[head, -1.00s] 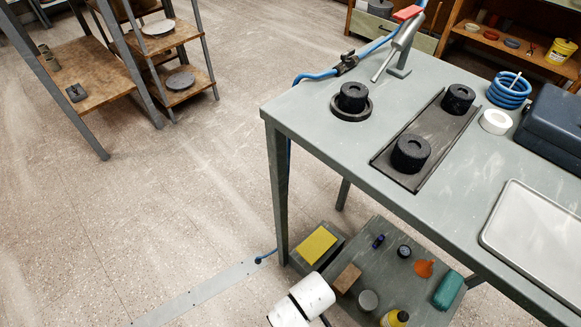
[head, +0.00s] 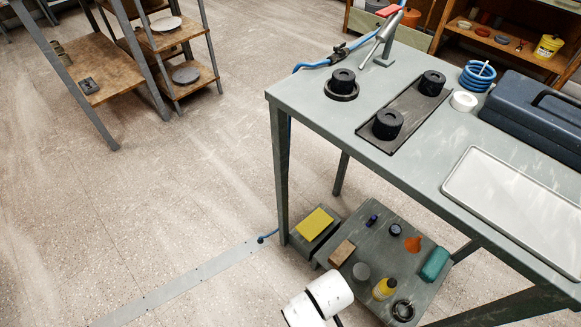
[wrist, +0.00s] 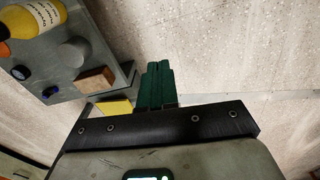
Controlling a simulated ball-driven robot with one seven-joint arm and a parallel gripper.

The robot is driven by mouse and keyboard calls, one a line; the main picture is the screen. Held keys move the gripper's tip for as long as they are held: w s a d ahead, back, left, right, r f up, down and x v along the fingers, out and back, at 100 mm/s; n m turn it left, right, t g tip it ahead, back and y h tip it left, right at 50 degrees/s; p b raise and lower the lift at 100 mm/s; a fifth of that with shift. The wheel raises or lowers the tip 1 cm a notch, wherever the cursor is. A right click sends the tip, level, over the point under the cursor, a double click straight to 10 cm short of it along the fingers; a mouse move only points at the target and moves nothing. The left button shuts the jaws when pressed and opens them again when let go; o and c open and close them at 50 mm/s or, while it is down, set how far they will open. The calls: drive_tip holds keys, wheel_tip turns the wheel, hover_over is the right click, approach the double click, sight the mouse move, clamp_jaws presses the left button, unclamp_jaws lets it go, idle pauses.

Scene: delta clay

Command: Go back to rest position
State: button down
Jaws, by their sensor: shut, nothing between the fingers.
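My gripper (wrist: 157,82) shows in the wrist view with its green fingers together and nothing between them. It hangs over bare floor, beside a low grey shelf (wrist: 70,55) holding small items. In the head view only white parts of my arm show at the bottom; the gripper itself is out of that picture. The lower shelf also shows there (head: 345,262), under the grey-green table (head: 330,115).
On the table are black cylinders (head: 388,124), a dark blue case (head: 540,115), a white tray (head: 515,195) and a blue coil (head: 478,75). A yellow block (head: 314,224) lies low by the table leg. A shelving rack (head: 170,45) stands upper left. Floor between is clear.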

drive_tip(key=s+d+r+m+p, duration=0.2)
drive_tip(key=s+d+r+p, duration=0.2)
drive_tip(key=r, duration=0.9)
drive_tip(key=s+d+r+m+p, duration=0.3)
drive_tip(key=d+r+p, duration=0.6)
drive_tip(key=r, duration=0.3)
drive_tip(key=s+d+r+m+p, duration=0.3)
drive_tip(key=d+r+p, duration=0.3)
drive_tip(key=r, duration=0.7)
drive_tip(key=s+p, duration=0.1)
drive_tip(key=p, duration=0.1)
drive_tip(key=shift+s+d+r+t+p, duration=0.15)
drive_tip(key=shift+s+r+t+p, duration=0.15)
drive_tip(key=shift+r+p, duration=0.05)
